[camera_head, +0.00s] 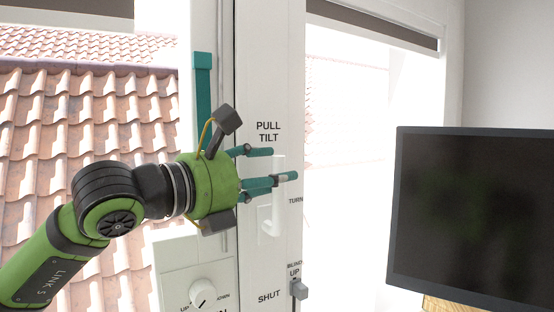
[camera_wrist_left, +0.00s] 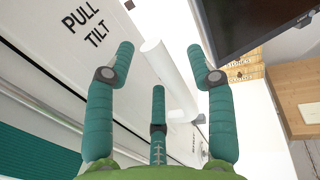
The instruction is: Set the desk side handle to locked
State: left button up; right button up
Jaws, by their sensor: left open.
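The white window handle (camera_head: 276,218) is on the white frame post, below the words PULL TILT and above SHUT. In the head view my fingers partly cover it, and its exact angle is hard to tell. In the left wrist view the handle (camera_wrist_left: 167,72) is a white bar lying between my spread fingers. My left gripper (camera_head: 280,164) has green-teal fingers and is open at the handle's height. It also shows open in the left wrist view (camera_wrist_left: 160,52), with no clear grip on the bar. My right gripper is out of view.
A teal bar (camera_head: 203,95) is on the frame left of the post. A white knob (camera_head: 203,292) is on a panel below my wrist. A small grey blind switch (camera_head: 299,289) is low on the post. A dark monitor (camera_head: 470,215) stands at the right.

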pick_arm(q)
jog(key=shift+p+x, duration=0.4)
jog(key=shift+x, duration=0.75)
jog(key=shift+a, duration=0.1)
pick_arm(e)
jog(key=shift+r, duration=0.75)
pick_arm(q)
jog(key=shift+c, duration=0.4)
grip_shut()
